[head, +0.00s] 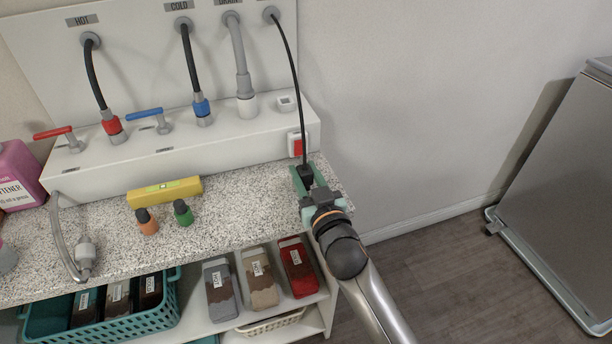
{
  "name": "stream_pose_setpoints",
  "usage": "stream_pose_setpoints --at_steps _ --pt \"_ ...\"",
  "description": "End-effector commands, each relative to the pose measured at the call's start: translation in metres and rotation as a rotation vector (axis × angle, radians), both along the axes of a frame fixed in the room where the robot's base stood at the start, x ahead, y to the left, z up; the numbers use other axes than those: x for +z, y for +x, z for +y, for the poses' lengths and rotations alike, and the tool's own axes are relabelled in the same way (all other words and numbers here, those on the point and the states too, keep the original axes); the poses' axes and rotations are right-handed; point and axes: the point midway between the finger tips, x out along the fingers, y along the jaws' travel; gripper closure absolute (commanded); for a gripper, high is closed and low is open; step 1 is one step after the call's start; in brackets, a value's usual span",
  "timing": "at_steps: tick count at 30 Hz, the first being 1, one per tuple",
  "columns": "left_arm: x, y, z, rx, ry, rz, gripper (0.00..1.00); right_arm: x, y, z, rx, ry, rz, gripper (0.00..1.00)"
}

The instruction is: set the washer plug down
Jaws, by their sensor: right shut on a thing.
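The washer plug (305,173) is black, at the lower end of a black cord (293,80) that hangs from the grey outlet at the top of the white panel. My right gripper (306,180) is shut on the plug at the right end of the speckled countertop (230,222). The plug is partly hidden between the fingers. I cannot tell whether it touches the countertop. A red switch (297,146) on the white box is just behind the plug. My left gripper is not in view.
The counter between the green bottle and my gripper is clear.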

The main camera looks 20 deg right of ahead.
Motion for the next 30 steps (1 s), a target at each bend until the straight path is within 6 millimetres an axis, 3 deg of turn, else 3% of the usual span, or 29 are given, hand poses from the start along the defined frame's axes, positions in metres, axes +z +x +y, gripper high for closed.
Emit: stream_pose_setpoints --at_steps 10,11,18,30 --pt "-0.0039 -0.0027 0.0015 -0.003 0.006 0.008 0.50 -0.0030 0.0002 0.0003 0.001 0.001 -0.001 1.00" --pt "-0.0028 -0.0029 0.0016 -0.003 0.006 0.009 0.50 -0.0018 0.0002 0.0003 0.001 0.000 -0.001 0.60" --pt "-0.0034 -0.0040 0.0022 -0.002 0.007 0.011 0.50 -0.0017 0.0002 0.0001 0.000 0.000 0.000 0.33" --pt "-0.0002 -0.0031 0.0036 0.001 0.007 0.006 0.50 0.0029 0.0003 -0.0002 0.000 0.000 -0.001 0.33"
